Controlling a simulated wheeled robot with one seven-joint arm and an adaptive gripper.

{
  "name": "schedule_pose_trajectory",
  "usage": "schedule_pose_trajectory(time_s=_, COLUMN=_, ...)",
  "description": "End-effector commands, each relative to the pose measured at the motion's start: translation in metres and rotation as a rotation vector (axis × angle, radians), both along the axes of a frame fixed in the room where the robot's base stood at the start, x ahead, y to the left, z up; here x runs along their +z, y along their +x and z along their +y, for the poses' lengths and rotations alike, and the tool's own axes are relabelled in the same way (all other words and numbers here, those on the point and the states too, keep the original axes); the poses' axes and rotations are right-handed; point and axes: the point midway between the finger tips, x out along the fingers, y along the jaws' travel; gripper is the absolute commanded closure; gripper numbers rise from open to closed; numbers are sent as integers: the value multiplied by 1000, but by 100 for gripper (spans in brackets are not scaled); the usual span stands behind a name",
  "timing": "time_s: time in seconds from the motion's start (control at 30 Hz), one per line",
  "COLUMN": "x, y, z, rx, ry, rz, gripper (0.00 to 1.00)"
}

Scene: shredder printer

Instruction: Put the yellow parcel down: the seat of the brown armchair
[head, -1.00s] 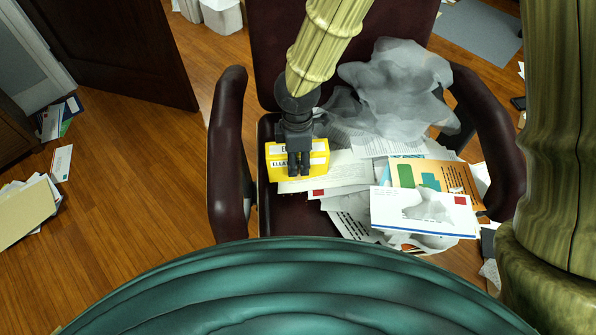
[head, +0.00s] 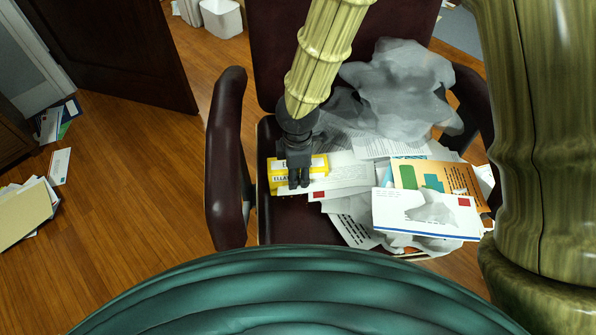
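The yellow parcel (head: 278,175), with white label bands and dark print, is at the left front of the armchair's seat. My gripper (head: 299,186) is dark and comes down over the parcel's middle. Its two fingers are close together and appear shut on the parcel, though their grip is partly hidden. The parcel is at or just above the seat; I cannot tell whether it touches. The brown armchair (head: 227,150) has dark leather arms and back. Its seat (head: 278,232) shows bare at the front left.
Loose papers and envelopes (head: 425,214) cover the seat's middle and right. A grey crumpled, translucent heap (head: 400,88) lies behind them. The chair arms flank the seat. Papers (head: 28,212) lie on the wooden floor at left; a white bin (head: 221,18) stands behind.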

Motion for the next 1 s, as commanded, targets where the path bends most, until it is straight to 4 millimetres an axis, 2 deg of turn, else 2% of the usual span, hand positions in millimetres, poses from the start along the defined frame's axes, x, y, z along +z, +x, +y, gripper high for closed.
schedule_pose_trajectory(time_s=0.07, x=0, y=0, z=0, rx=0, ry=0, rz=0, gripper=34)
schedule_pose_trajectory(time_s=0.47, x=4, y=0, z=0, rx=0, ry=1, rz=-1, gripper=34)
schedule_pose_trajectory(time_s=0.57, x=16, y=0, z=1, rx=-1, ry=3, rz=-1, gripper=34)
schedule_pose_trajectory(time_s=1.0, x=94, y=1, z=0, rx=-1, ry=2, rz=-2, gripper=34)
